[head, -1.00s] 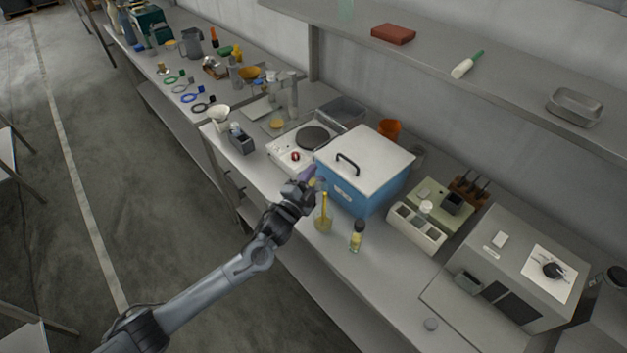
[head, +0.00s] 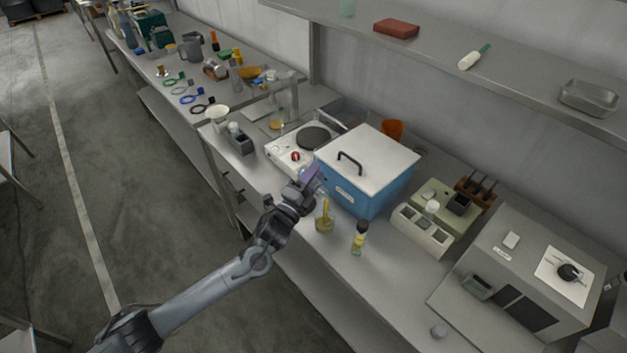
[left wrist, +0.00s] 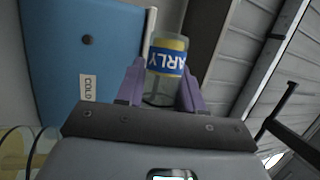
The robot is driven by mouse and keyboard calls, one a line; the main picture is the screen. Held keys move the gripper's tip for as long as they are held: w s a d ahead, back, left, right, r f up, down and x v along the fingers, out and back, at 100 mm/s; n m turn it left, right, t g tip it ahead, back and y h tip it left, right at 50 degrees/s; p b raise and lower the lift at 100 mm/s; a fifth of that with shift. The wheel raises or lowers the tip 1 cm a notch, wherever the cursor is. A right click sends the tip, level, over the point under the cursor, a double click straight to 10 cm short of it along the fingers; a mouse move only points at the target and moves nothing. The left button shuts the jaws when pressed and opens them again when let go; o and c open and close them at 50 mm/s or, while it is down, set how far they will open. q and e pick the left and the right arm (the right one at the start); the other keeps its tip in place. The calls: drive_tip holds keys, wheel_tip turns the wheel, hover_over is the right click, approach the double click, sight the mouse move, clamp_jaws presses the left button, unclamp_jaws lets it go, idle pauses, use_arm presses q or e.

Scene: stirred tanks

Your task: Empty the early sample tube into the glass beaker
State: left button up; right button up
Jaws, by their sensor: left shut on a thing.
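My left gripper (head: 314,178) is shut on the early sample tube (left wrist: 163,72). In the left wrist view the tube is clear, with a blue label reading "ARLY" and yellow at the label's edge. A curved glass rim with yellow shows at the lower left of the wrist view.
The blue box (head: 342,188) with a white lid stands close behind the gripper. A small bottle (head: 359,240) with a dark cap and yellow label stands right of the beaker. A hotplate (head: 296,156) is at the left. The bench front has some free room.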

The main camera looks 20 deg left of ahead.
use_arm(q)
drive_tip(key=shift+s+d+r+m+t+h+b, duration=0.15)
drive_tip(key=shift+r+m+h, duration=0.2)
drive_tip(key=shift+m, duration=0.3)
drive_tip(key=shift+w+r+m+t+h+b, duration=0.1)
drive_tip(key=shift+r+m+h+b, duration=0.15)
drive_tip(key=shift+m, duration=0.45)
drive_tip(key=shift+s+d+r+m+t+h+b, duration=0.1)
drive_tip(key=shift+r+m+h, duration=0.25)
drive_tip(key=shift+m, duration=0.3)
drive_tip(key=shift+r, duration=0.1)
